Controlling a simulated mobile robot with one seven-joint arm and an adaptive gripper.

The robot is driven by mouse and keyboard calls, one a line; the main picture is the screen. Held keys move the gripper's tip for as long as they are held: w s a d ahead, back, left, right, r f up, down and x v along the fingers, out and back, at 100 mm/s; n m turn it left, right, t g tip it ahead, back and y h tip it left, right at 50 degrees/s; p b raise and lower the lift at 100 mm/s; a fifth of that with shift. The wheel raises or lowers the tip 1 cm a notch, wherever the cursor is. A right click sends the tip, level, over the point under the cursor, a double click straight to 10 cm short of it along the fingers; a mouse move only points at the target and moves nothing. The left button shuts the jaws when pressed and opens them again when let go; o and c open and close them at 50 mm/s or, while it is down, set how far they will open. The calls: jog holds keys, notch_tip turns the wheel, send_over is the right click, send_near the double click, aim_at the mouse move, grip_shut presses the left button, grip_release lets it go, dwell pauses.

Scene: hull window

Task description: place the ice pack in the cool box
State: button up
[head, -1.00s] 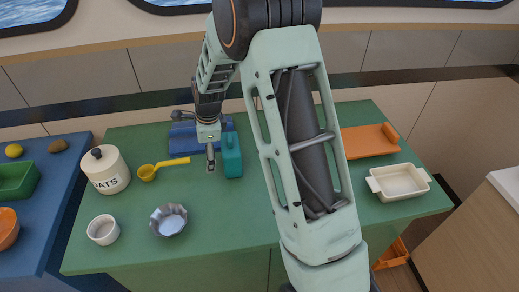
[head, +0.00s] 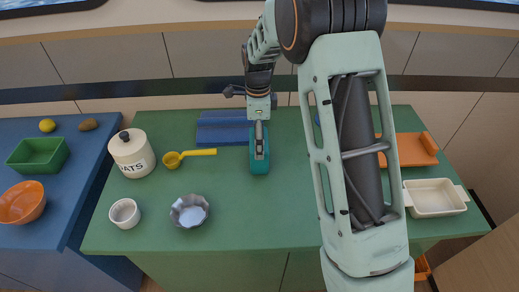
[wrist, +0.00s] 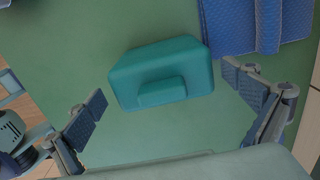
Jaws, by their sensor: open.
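A teal block with a raised part on top, which appears to be the ice pack (head: 259,165), lies on the green counter. My gripper (head: 260,143) is above it in the head view and covers part of it. In the wrist view the ice pack (wrist: 180,68) sits between my spread fingers (wrist: 172,105), lying slightly tilted in the picture. Both fingers look apart from it, and nothing is held. No cool box can be made out for certain in these frames.
A blue quilted item (head: 220,130) lies beside the ice pack. A yellow scoop (head: 190,156), oats jar (head: 131,158), white cup (head: 124,213) and fluted bowl (head: 189,211) stand to the left. An orange tray (head: 410,150) and cream dish (head: 436,198) are right. The middle front is clear.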

notch_tip(320, 180, down, 5)
jog(key=shift+w+d+f+p, duration=0.1)
jog(key=shift+p, duration=0.45)
jog(key=shift+c, duration=0.3)
jog(key=c, duration=1.6)
jog(key=shift+o, duration=0.2)
